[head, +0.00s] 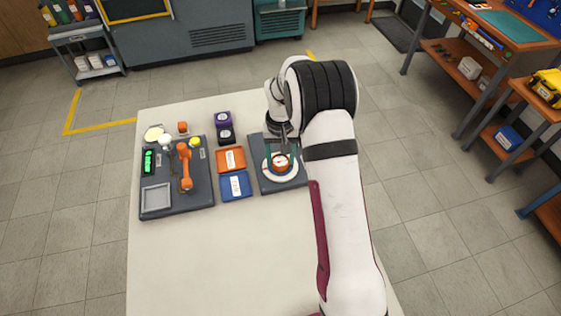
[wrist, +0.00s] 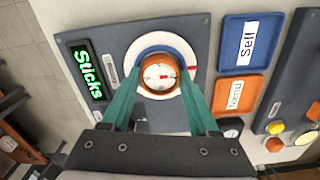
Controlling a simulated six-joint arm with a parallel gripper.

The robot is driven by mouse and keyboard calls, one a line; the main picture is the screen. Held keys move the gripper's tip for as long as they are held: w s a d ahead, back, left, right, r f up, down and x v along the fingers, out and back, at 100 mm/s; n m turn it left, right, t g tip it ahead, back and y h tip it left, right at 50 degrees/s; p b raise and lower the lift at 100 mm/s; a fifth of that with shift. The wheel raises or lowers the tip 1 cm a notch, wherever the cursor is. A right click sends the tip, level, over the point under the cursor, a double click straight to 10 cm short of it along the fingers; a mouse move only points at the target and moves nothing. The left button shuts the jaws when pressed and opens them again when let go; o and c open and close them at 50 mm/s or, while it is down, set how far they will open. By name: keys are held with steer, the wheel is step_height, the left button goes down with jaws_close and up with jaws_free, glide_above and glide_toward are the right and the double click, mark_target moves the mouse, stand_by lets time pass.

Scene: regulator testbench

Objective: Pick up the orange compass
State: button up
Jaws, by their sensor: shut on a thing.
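The orange compass (wrist: 158,75) is round, with a white dial and a red mark. It also shows in the head view (head: 281,164), over the white ring (head: 268,174) on the right dark board (head: 259,148). My gripper (wrist: 161,84) has its two green fingers on either side of the compass, shut on it. In the head view my gripper (head: 281,152) reaches down to the compass from behind. I cannot tell whether the compass rests on the ring or is slightly above it.
An orange tray (head: 231,160) and a blue "Sell" tray (head: 236,186) lie left of the board. Purple and black boxes (head: 223,126) stand behind them. Another dark board (head: 205,200) holds an orange handled device (head: 185,169). The table's front (head: 225,260) is clear.

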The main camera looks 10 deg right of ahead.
mark_target(281, 159)
jaws_close()
steer(key=shift+r, duration=0.25)
step_height(281, 159, up, 4)
steer(key=shift+d, duration=0.15)
steer(key=s+d+r, duration=0.7)
steer(key=d, duration=0.2)
step_height(281, 159, up, 10)
steer(key=shift+w+d+f, duration=0.15)
steer(key=shift+w+f, duration=0.05)
